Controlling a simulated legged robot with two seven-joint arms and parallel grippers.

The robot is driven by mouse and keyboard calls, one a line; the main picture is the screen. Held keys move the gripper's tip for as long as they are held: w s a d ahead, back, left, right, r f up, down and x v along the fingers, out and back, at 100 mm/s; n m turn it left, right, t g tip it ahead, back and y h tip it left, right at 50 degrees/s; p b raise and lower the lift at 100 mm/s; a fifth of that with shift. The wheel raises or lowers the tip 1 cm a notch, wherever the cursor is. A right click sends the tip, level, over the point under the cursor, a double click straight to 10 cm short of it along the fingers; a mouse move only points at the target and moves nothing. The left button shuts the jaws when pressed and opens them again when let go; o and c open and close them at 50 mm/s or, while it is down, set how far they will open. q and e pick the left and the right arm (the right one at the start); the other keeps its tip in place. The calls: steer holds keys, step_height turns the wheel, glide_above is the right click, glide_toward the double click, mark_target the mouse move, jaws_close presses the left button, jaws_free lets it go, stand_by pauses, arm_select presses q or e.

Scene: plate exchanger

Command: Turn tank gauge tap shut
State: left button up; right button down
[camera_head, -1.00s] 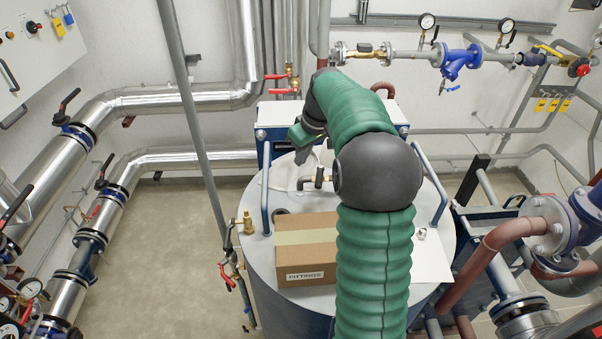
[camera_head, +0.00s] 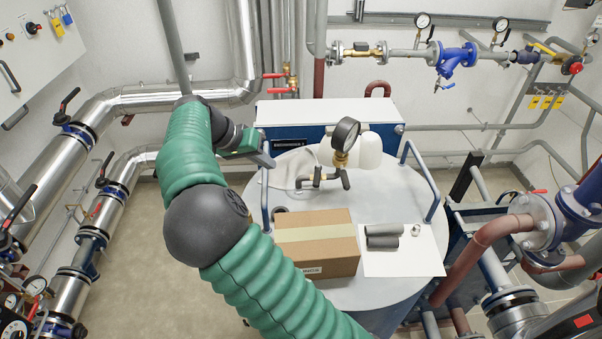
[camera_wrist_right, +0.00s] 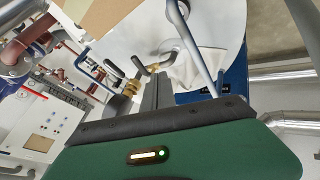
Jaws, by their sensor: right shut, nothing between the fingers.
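The gauge tap (camera_head: 320,178), with black handle parts, sits low beside the fitting. The brass fitting also shows in the right wrist view (camera_wrist_right: 132,88). My right gripper (camera_head: 265,160) is shut and empty, left of the tap and apart from it, near the tank's left rail. Its dark fingers show in the wrist view (camera_wrist_right: 163,80), pointing toward the tank top. My left gripper is not in view.
A cardboard box (camera_head: 316,256) stands on the tank in front of the tap. Grey foam pieces (camera_head: 383,236) lie on a white sheet (camera_head: 405,262) to its right. A white container (camera_head: 368,150) is behind the gauge. Blue-grey rails (camera_head: 418,172) edge the tank.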

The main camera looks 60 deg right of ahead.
mark_target(317, 175)
steer(key=s+d+f+p, duration=0.6)
steer(key=d+f, duration=0.1)
steer(key=f, duration=0.1)
steer(key=shift+d, duration=0.25)
